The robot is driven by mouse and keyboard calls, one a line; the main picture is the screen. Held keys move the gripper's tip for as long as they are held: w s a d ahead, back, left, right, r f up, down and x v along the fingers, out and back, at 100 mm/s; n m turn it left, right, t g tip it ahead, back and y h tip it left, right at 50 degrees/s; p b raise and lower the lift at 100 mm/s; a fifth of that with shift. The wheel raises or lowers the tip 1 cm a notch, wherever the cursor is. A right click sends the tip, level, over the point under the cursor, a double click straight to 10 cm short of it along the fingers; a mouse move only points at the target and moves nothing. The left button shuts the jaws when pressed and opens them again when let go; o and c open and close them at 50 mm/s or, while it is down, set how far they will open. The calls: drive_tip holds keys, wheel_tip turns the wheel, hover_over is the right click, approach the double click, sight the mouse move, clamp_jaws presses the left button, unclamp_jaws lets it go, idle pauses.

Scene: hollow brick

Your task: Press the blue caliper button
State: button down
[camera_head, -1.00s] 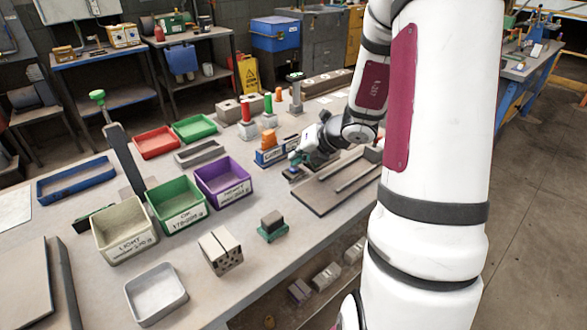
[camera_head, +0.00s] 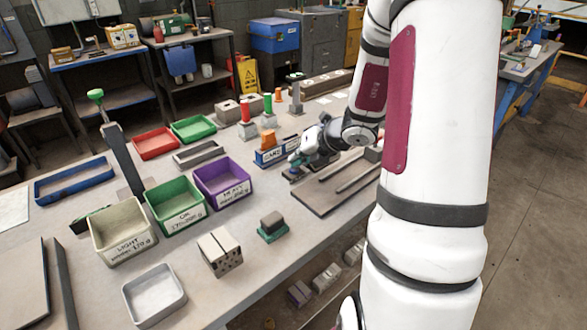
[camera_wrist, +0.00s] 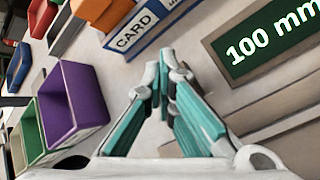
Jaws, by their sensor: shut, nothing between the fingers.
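My gripper (camera_head: 296,170) reaches over the bench beside the caliper fixture (camera_head: 318,205), a flat plate with long grey bars. In the wrist view its teal fingers (camera_wrist: 164,80) are together, with nothing between them. A dark green display (camera_wrist: 268,45) reading "100 mm" shows right of the fingertips in the wrist view. I cannot make out the blue caliper button in either view; the fingers or arm may hide it. Whether the fingertips touch anything is unclear.
A blue and white CARD holder (camera_wrist: 140,32) stands close ahead of my fingertips. Purple (camera_head: 224,185), green (camera_head: 177,210) and beige (camera_head: 122,235) bins stand to the left. Red- and green-topped gauges stand behind. The bench between purple bin and fixture is mostly clear.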

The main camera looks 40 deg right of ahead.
drive_tip(key=shift+r+p, duration=0.75)
drive_tip(key=shift+r, duration=0.05)
wheel_tip(320, 180, up, 5)
drive_tip(key=p, duration=0.4)
drive_tip(key=shift+p, duration=0.4)
idle(0.6)
